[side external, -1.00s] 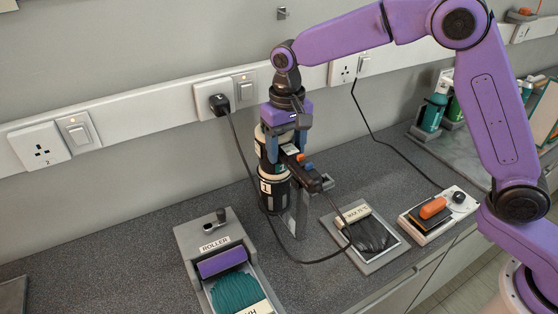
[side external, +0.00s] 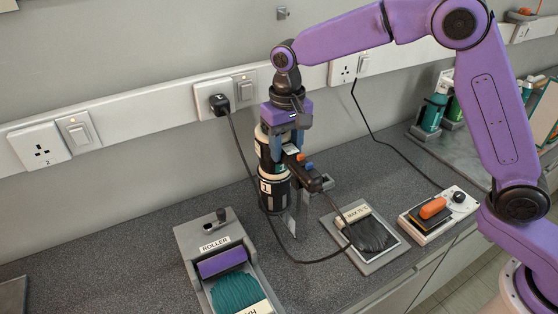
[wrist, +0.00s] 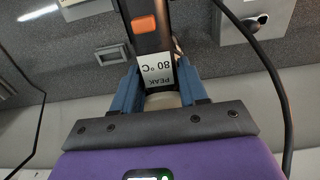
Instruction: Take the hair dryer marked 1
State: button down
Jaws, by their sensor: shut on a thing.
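The hair dryer marked 1 (side external: 274,190) is black with cream bands and stands upright in my gripper in the side view. My gripper (side external: 289,145) points down and its blue fingers are shut on the dryer. A grey stand (side external: 291,226) is partly hidden behind the dryer. I cannot tell whether dryer and stand still touch. The dryer's black cord (side external: 247,165) runs to a plug (side external: 220,104) in the wall socket.
The cord loops low over the counter past a framed pad labelled "MAX 75 °C" (side external: 370,235). A box marked ROLLER (side external: 190,232) stands at front left. Another socket (side external: 38,146) is empty. The counter's back left is clear.

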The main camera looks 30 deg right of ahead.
jog(key=shift+r, duration=1.1)
